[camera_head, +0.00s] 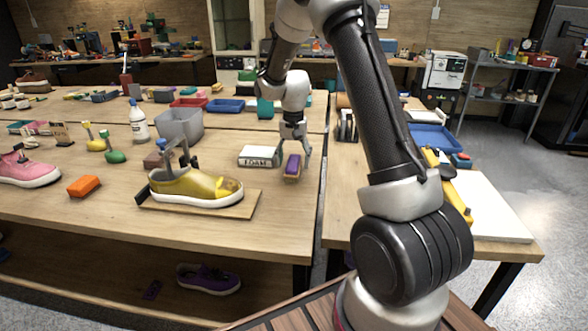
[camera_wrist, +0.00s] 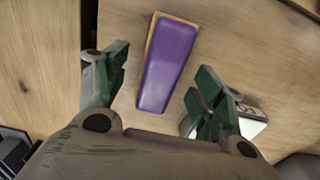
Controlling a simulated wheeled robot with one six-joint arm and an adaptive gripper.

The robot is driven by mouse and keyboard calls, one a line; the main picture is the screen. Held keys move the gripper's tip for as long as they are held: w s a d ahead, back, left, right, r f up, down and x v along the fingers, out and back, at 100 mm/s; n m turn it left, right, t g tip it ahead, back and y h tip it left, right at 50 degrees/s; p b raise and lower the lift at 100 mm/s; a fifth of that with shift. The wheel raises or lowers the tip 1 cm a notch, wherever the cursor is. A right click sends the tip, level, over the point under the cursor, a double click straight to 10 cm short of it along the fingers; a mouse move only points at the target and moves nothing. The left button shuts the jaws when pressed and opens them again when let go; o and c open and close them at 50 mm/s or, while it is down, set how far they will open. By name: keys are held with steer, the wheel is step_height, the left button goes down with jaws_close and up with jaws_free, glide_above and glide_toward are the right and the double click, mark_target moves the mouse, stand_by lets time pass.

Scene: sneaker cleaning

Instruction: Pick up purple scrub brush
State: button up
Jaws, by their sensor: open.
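The purple scrub brush (camera_head: 292,166) lies on the wooden table near its right edge, with a purple top over a tan base. In the wrist view the brush (camera_wrist: 166,62) is upright in the picture, slightly tilted, with its near end between the two fingers. My gripper (camera_head: 296,147) is above the brush with its fingers pointing down. In the wrist view my gripper (camera_wrist: 158,88) is open, with one green-padded finger on each side of the brush and gaps on both sides. I cannot tell exactly how high the fingertips are above the table.
The table edge is just right of the brush.

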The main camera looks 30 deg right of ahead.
mark_target(293, 161)
step_height(293, 161, down, 3)
steer(key=shift+f, duration=0.15)
steer(key=c, duration=1.1)
steer(key=shift+c, duration=0.2)
step_height(293, 161, up, 10)
steer(key=shift+r, duration=0.1)
